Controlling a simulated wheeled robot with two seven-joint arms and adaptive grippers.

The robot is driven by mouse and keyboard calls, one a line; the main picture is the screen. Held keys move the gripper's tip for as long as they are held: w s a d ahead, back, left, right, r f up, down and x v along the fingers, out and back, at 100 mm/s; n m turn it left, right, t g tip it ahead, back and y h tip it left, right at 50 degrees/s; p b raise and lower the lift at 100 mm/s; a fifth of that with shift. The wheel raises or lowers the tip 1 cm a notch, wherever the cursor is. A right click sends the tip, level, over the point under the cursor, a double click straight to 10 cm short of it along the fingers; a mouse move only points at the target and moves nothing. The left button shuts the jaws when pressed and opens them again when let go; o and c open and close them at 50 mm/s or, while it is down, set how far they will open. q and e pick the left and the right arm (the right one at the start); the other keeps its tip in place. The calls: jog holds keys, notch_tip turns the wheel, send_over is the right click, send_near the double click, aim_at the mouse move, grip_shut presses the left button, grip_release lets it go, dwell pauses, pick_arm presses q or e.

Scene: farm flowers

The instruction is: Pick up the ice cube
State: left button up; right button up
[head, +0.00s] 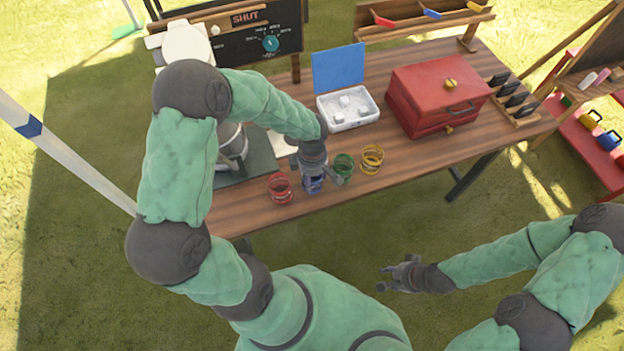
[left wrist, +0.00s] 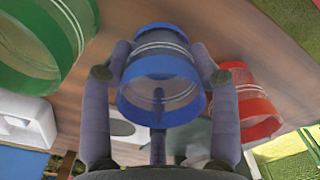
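Several pale ice cubes (head: 346,101) lie in a white tray (head: 346,126) with a raised blue lid (head: 338,68), on the table's far side. My left gripper (head: 313,181) is down at a blue-rimmed glass (head: 309,187), near the table's front edge, away from the tray. In the left wrist view its fingers lie along both sides of the blue-rimmed glass (left wrist: 160,70), seemingly touching it. The glass looks empty. My right gripper (head: 388,277) is open and empty, over the grass in front of the table.
A red-rimmed glass (head: 280,189), a green-rimmed glass (head: 343,169) and a yellow-rimmed glass (head: 372,158) stand close by. A red box (head: 437,94) is right of the tray. A machine with a metal cup (head: 231,143) stands at left. The wooden table (head: 420,158) is bare front right.

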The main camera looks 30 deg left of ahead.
pick_arm(q)
jog(key=shift+c, duration=1.2)
